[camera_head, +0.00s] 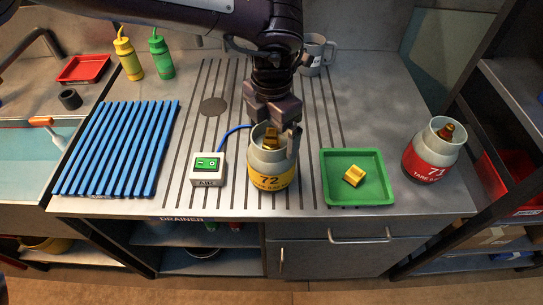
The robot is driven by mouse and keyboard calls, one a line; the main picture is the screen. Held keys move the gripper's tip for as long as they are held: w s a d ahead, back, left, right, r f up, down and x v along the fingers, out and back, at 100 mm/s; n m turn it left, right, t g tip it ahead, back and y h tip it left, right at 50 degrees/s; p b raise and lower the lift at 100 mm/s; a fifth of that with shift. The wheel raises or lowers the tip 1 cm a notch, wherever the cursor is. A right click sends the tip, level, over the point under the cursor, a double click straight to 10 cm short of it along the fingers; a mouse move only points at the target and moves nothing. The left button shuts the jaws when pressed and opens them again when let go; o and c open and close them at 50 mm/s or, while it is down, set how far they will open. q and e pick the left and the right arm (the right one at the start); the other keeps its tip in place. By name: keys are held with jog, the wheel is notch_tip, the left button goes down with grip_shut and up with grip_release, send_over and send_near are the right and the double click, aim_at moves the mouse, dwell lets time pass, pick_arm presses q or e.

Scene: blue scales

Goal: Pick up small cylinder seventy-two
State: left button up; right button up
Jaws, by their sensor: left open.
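The small cylinder seventy-two (270,182) stands upright on the grey drainer counter. It has a grey collar, a yellow band marked 72 and a brass valve inside the collar. My left gripper (275,118) comes down from above over the cylinder's top and is open. Its fingers are at the collar and partly hide its far side. I cannot tell whether they touch it. My right gripper does not show.
A blue slatted rack (118,150) lies left, and a small white scale box (208,170) with a blue cable stands beside the cylinder. A green tray (330,195) holds a brass piece (353,176). Red cylinder 71 (431,150) is right. A grey mug (316,52) stands behind.

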aim_at(271, 142)
pick_arm(q)
jog(key=f, duration=0.2)
jog(key=f+p, duration=0.1)
jog(key=f, duration=0.1)
jog(key=shift+w, duration=0.2)
jog(key=shift+w+f, duration=0.1)
jog(key=shift+f, duration=0.15)
jog(key=c, duration=1.5)
jog(key=shift+c, duration=0.4)
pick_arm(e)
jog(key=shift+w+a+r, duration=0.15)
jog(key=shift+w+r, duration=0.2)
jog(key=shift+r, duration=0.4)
pick_arm(q)
jog(key=shift+r, duration=0.1)
